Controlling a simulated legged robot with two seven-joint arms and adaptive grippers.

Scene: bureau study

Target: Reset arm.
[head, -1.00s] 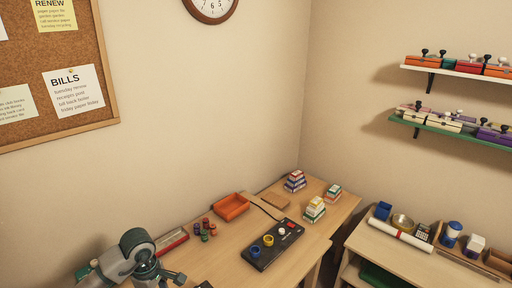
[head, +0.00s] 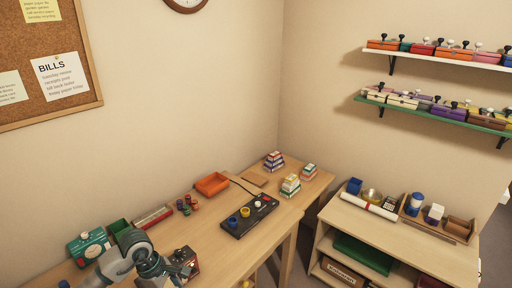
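My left arm comes in at the lower left over the desk (head: 215,258). My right gripper is not in view.
A low shelf unit (head: 395,232) stands right, below wall shelves (head: 435,111).

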